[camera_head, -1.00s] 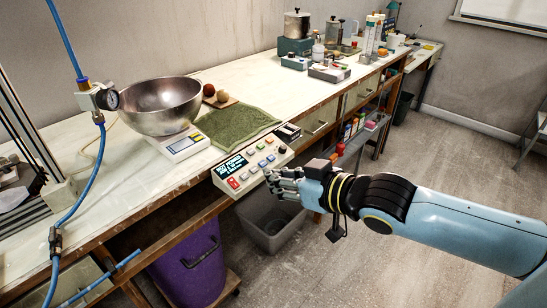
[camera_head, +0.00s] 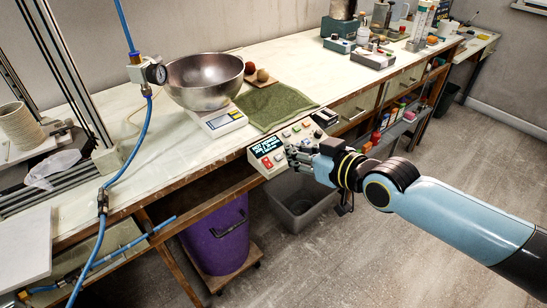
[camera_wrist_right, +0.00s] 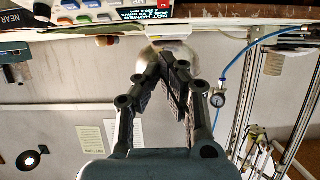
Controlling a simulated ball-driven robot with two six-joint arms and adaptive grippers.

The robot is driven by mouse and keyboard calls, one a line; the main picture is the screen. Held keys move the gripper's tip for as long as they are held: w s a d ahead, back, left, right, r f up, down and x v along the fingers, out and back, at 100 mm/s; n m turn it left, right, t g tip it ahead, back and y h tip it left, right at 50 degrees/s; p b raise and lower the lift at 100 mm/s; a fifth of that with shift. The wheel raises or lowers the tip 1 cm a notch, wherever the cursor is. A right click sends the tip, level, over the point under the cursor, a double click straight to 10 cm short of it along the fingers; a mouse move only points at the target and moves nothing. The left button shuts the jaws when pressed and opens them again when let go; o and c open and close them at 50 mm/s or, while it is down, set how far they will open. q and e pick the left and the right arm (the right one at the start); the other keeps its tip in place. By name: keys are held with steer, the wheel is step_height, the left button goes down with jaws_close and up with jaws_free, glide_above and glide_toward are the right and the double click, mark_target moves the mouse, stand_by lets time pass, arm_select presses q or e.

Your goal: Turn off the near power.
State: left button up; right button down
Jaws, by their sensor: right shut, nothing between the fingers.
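A pale control panel (camera_head: 262,164) with a dark display and several coloured buttons sits at the bench's front edge. The wrist view shows its display (camera_wrist_right: 145,14), reading "NOT HOMED", at the top. A small dark box (camera_head: 325,117) sits just right of the panel; its switches are too small to make out. A dark face marked "NEAR" (camera_wrist_right: 18,20) shows at the wrist view's upper left. My right gripper (camera_head: 291,156) is shut and empty in front of the panel, covering its lower right part; contact cannot be told. Its fingers (camera_wrist_right: 178,72) point up in the wrist view. My left gripper is not in view.
A steel bowl (camera_head: 205,82) stands on a white scale (camera_head: 224,121) behind the panel, beside a green towel (camera_head: 272,104). A blue hose (camera_head: 147,140) with a gauge hangs at left. Below are a purple bin (camera_head: 218,240) and a grey bin (camera_head: 296,208). Floor at right is clear.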

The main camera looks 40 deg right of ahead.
steer(key=b, duration=0.1)
glide_above(273, 165)
steer(key=s, duration=0.2)
step_height(273, 165, down, 2)
steer(key=shift+w+f+b, duration=0.35)
steer(key=shift+f+b, duration=0.1)
steer(key=shift+f, duration=0.2)
steer(key=shift+w+f+b, duration=0.3)
steer(key=shift+f+b, duration=0.15)
steer(key=shift+f, duration=0.15)
steer(key=shift+w+f+b, duration=0.35)
steer(key=shift+f, duration=0.25)
steer(key=shift+r+p, duration=0.1)
steer(key=shift+p, duration=0.4)
steer(key=shift+f, duration=0.25)
